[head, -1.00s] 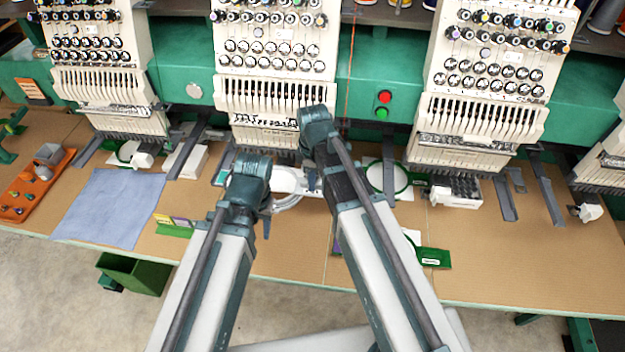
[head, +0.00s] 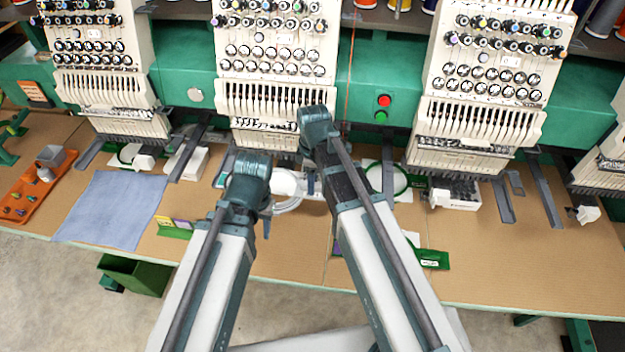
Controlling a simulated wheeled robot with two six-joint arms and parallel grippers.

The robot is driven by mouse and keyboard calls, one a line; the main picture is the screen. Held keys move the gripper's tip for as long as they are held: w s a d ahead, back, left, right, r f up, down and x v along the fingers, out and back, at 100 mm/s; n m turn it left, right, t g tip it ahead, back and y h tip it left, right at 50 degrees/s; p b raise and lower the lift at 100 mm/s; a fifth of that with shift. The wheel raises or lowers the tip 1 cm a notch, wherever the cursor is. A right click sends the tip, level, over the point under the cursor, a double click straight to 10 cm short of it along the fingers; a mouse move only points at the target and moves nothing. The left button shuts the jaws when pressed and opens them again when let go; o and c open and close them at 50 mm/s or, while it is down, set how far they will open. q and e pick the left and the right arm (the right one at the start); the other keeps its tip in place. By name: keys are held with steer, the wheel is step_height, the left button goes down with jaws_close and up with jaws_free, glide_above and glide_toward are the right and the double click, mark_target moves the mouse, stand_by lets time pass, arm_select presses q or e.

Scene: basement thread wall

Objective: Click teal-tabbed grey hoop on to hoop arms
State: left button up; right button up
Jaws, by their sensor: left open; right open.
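A pale grey ring, apparently the grey hoop (head: 289,205), shows between my two arms below the middle sewing head. Its teal tabs cannot be made out, and my grippers hide much of it. My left gripper (head: 266,222) is open at the ring's left side. My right gripper (head: 312,183) is open at its upper right. I cannot tell whether either finger touches the ring. Dark grey arms stick out under the heads; one (head: 388,176) is right of my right gripper. The arms behind the ring are largely hidden.
A green hoop with white cloth (head: 404,181) lies right of my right arm. A blue-grey cloth (head: 112,208) and an orange tray (head: 28,200) lie at the left. A white box (head: 460,197) stands under the right head. The table's front right is clear.

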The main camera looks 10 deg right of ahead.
step_height(320, 180, up, 13)
steer(key=p, duration=1.2)
steer(key=shift+f, duration=0.2)
steer(key=s+a+f+m+h+b, duration=0.1)
steer(key=s+a+f+m+b, duration=0.3)
steer(key=s+f+m+b, duration=0.6)
steer(key=s+f+b, duration=0.3)
steer(key=f+b, duration=0.3)
steer(key=shift+s+f+m+b, duration=0.15)
steer(key=shift+f+m+b, duration=0.05)
steer(key=shift+m+b, duration=0.1)
